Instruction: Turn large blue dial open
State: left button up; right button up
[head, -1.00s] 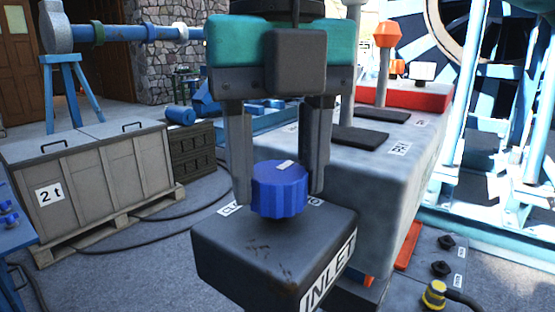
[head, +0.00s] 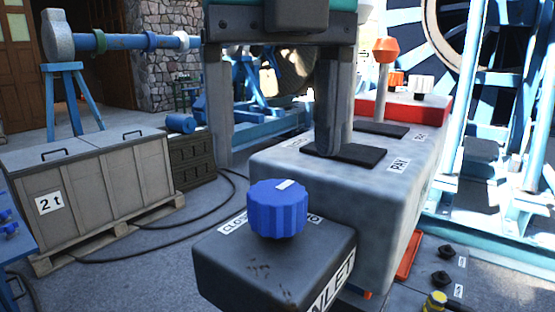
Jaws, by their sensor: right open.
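The large blue dial (head: 277,211) sits on top of the dark box marked INLET (head: 270,268), in the lower middle of the head view. A white mark on its top points toward the upper right. A label reading CLOSE lies at its left, and a partly hidden label ends in O at its right. My right gripper (head: 278,160) is above and behind the dial in the picture, fingers pointing down and spread wide. It is empty and apart from the dial. My left gripper is not in view.
A grey control console (head: 345,190) with an orange-topped lever (head: 385,52) stands behind the box. A wooden crate (head: 95,185) marked 2 t is at left. Black connectors (head: 440,278) sit at lower right. Cables lie on the open floor.

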aim_at(277, 191)
notch_tip(277, 191, up, 8)
jog(key=p, duration=0.2)
dwell(0.3)
